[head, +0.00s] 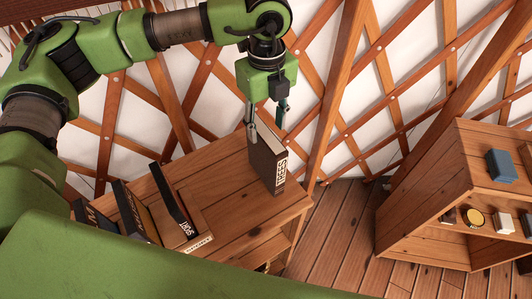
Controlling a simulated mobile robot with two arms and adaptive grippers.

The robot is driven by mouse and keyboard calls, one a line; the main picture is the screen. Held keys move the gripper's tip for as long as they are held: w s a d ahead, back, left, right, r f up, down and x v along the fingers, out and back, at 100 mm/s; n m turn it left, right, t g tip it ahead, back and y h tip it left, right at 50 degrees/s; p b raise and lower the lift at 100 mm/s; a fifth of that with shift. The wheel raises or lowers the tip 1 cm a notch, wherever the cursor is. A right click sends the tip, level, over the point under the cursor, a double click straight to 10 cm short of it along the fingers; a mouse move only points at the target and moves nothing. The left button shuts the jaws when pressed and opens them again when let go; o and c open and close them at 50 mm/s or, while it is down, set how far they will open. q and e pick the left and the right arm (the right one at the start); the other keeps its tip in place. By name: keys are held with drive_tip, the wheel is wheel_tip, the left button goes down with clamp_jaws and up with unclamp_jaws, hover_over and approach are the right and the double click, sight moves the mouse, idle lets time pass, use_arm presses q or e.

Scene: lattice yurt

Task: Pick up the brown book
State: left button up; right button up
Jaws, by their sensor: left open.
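The brown book (267,166) stands upright on the right part of a wooden cabinet top (235,222), with pale lettering on its spine. My left gripper (267,120) points down from above at the book's top edge. Its two fingers are apart, one at the near left side of the top edge and the other towards the far right side. I cannot tell whether either finger touches the book. My right gripper is not in view.
Several other books stand or lie at the left of the cabinet top, including a dark one (172,200) leaning. A wooden shelf (425,208) at right holds a blue box (501,166) and small items. The lattice wall (335,90) rises close behind the cabinet.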

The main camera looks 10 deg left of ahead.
sight(266, 133)
use_arm(q)
drive_tip(key=shift+s+a+f+p, duration=0.1)
drive_tip(key=shift+s+f+p, duration=0.2)
drive_tip(key=shift+f+p, duration=0.5)
wheel_tip(266, 133, down, 2)
drive_tip(key=shift+f+p, duration=0.1)
drive_tip(key=shift+p, duration=0.25)
drive_tip(key=shift+w+f, duration=0.15)
drive_tip(key=c, duration=1.2)
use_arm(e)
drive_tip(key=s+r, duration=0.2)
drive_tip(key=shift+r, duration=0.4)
